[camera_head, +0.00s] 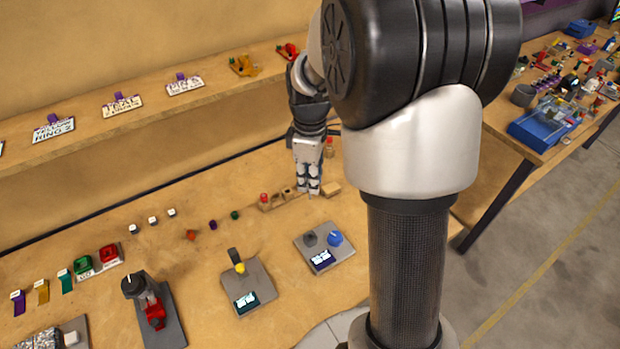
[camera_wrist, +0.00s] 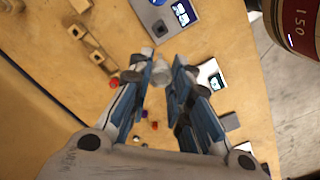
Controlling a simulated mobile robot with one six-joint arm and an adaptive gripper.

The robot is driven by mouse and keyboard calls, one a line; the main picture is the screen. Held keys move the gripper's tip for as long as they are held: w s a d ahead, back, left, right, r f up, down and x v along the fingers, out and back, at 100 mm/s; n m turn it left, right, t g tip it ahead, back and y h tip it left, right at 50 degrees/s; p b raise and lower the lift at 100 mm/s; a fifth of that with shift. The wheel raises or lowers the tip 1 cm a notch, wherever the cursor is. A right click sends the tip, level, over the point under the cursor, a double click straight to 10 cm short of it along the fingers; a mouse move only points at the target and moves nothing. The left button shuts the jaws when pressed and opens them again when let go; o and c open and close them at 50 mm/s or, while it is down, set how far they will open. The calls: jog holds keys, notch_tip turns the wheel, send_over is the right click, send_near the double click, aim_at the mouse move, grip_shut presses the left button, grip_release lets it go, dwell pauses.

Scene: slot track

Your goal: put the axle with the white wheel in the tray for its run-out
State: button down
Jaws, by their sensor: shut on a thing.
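My gripper (camera_head: 308,188) points down over the bench beside a wooden block with holes (camera_head: 287,194). In the wrist view its fingers (camera_wrist: 160,76) are shut on a small whitish, rounded piece (camera_wrist: 160,71), seen between the tips. It may be the white wheel of the axle, but the axle itself is hidden or too small to make out. In the head view the fingers hide the held piece. A green tray (camera_head: 82,265) and a red tray (camera_head: 108,253) stand side by side on a labelled base at the left; their lettering is too small to read.
A grey plate with a blue knob (camera_head: 334,238), a grey plate with a yellow knob (camera_head: 239,268) and a red device (camera_head: 155,312) line the bench front. Small white pieces (camera_head: 152,220) and coloured cubes (camera_head: 212,224) lie mid-bench. A shelf (camera_head: 215,86) runs behind.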

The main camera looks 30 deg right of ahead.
jog(key=shift+r+p, duration=1.35)
jog(key=shift+r, duration=0.4)
jog(key=shift+f, duration=0.15)
